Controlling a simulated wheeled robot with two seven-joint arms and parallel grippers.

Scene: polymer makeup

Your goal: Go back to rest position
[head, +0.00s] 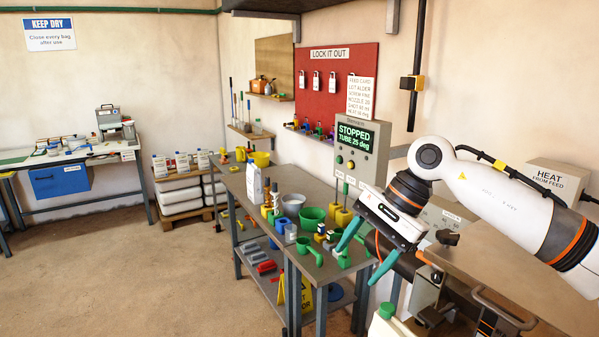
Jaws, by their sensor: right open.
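My right arm (500,195) reaches in from the right side of the head view. Its gripper (356,266) points down and to the left, with its two teal fingers spread apart. Nothing shows between the fingers. The gripper hangs over or in front of the right end of the grey workbench (287,247), near a green scoop (309,251). I cannot tell whether it touches anything there. My left gripper is out of view.
Bowls, scoops and a white carton (254,184) crowd the workbench. The control box (360,148) reads STOPPED. A machine (530,280) stands close under my right arm. A yellow floor sign (306,295) stands under the bench. The floor (120,275) at left is clear.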

